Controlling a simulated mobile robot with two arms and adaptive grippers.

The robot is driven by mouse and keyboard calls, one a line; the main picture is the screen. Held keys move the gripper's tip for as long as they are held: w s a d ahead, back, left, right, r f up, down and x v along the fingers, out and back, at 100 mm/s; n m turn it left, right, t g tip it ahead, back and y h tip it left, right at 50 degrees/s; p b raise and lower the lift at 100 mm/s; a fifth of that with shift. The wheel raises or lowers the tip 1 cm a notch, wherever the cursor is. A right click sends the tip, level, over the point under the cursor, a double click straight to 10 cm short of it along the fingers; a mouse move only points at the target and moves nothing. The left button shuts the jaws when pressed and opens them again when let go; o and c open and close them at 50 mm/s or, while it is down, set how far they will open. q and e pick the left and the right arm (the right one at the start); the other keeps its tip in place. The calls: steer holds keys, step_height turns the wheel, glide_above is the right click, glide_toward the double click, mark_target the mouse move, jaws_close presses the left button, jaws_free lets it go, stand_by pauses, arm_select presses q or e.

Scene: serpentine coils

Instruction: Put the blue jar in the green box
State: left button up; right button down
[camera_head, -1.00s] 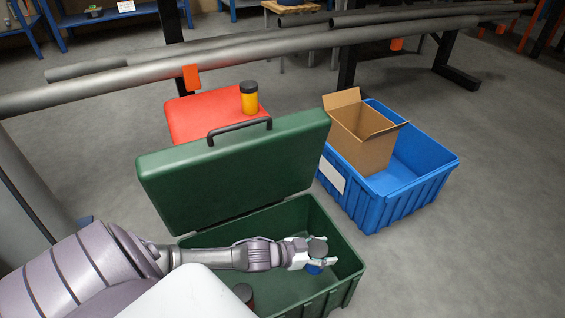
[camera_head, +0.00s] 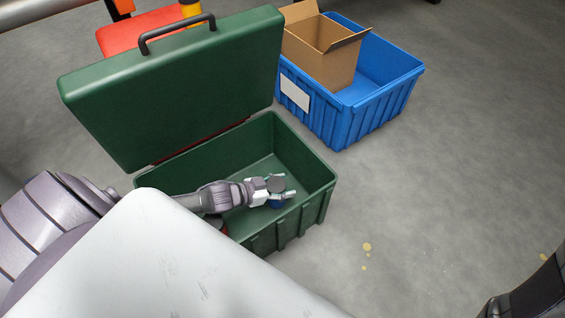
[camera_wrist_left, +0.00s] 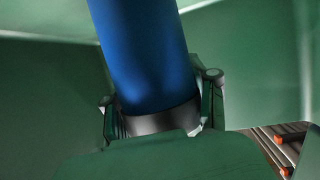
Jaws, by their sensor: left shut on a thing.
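The green box (camera_head: 323,184) stands on the floor with its lid (camera_head: 190,85) raised at the back. My left gripper (camera_head: 283,190) is inside the box opening, shut on the blue jar (camera_head: 278,204). The jar has a dark lid and shows small in the head view. In the left wrist view the blue jar (camera_wrist_left: 150,60) fills the middle, with its dark end between the fingers (camera_wrist_left: 163,110) and green walls around it. I cannot tell whether the jar touches the box floor.
A red item (camera_head: 217,224) lies in the box near my left forearm, mostly hidden. A blue crate (camera_head: 350,115) with an open cardboard box (camera_head: 325,50) stands behind right. A yellow jar (camera_head: 190,9) is on a red surface (camera_head: 125,37) behind the lid. Floor at right is clear.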

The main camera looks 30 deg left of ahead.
stand_by(0.3)
arm_select(q)
steer(key=shift+f, duration=0.2)
steer(key=o, duration=1.5)
